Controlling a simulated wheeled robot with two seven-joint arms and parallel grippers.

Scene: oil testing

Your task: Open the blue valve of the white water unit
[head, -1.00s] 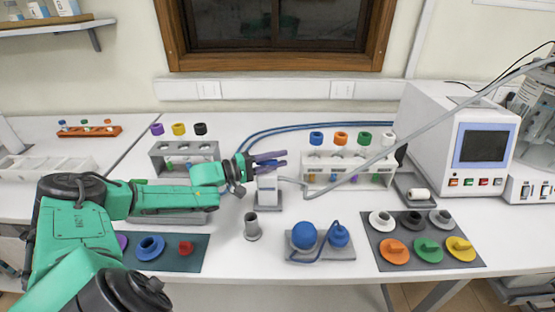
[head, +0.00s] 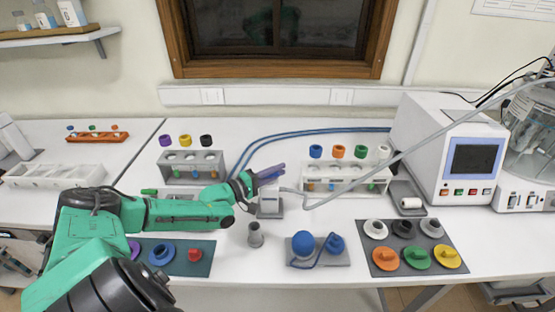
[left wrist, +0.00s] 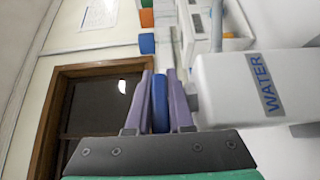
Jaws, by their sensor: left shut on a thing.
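The white water unit (head: 270,200) stands on the table near the middle, and its WATER label shows in the left wrist view, where the white body (left wrist: 235,90) fills the right side. My left gripper (head: 270,173) is at the top of the unit in the head view, with its purple fingers pointing right. In the left wrist view my left gripper (left wrist: 160,84) is shut on the blue valve (left wrist: 160,105), which lies between the two purple fingers. In the head view the fingers hide the valve. My right gripper is not in view.
A rack with coloured caps (head: 345,185) stands right of the unit, and a grey rack (head: 190,168) stands to its left. A grey tube (head: 255,235) stands in front. A grey hose (head: 360,178) runs rightward. A blue flask set (head: 318,247) sits at the front.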

